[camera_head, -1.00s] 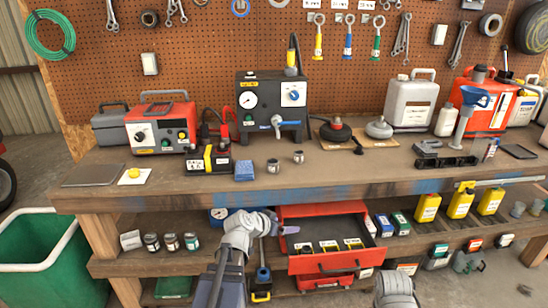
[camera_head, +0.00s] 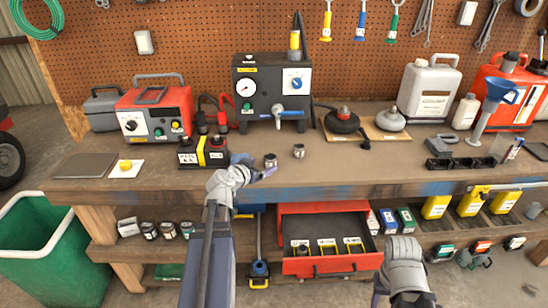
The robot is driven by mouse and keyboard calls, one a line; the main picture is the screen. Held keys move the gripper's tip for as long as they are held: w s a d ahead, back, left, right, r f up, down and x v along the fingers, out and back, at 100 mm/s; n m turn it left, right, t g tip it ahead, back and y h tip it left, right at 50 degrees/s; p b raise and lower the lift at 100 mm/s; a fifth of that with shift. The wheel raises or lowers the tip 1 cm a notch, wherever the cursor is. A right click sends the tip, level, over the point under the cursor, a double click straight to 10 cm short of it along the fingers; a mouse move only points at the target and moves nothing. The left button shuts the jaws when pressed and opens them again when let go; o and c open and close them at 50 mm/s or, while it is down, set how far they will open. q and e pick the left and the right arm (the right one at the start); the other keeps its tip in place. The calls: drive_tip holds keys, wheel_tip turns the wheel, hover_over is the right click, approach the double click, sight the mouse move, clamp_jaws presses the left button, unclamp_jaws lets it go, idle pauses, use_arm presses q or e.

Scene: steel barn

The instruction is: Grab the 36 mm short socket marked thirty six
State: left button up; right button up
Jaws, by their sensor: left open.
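Two small metal sockets stand upright on the workbench top: a left socket (camera_head: 270,160) and a right socket (camera_head: 299,151). Their markings are too small to read. My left gripper (camera_head: 266,174) is open and empty at the bench's front edge, just in front of the left socket in the picture and apart from the right one. My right gripper (camera_head: 403,252) hangs low in front of the bench at the lower right; its fingers are not clear.
A black battery (camera_head: 202,153) and a grey gauge box (camera_head: 271,92) stand near the sockets. An open red drawer (camera_head: 333,268) juts out below, holding several small items with yellow labels. A green bin (camera_head: 60,262) stands at left.

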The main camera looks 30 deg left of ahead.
sight(268, 159)
use_arm(q)
drive_tip(key=shift+b+x, duration=0.5)
drive_tip(key=shift+x, duration=0.85)
drive_tip(key=shift+w+a+r, duration=0.1)
drive_tip(key=shift+w, duration=0.2)
drive_tip(key=x, duration=0.3)
drive_tip(key=b+x, duration=0.1)
drive_tip(key=shift+w+a+r, duration=0.1)
drive_tip(key=shift+w+a, duration=0.1)
drive_tip(key=shift+w, duration=0.25)
drive_tip(key=shift+s+r, duration=0.1)
clamp_jaws()
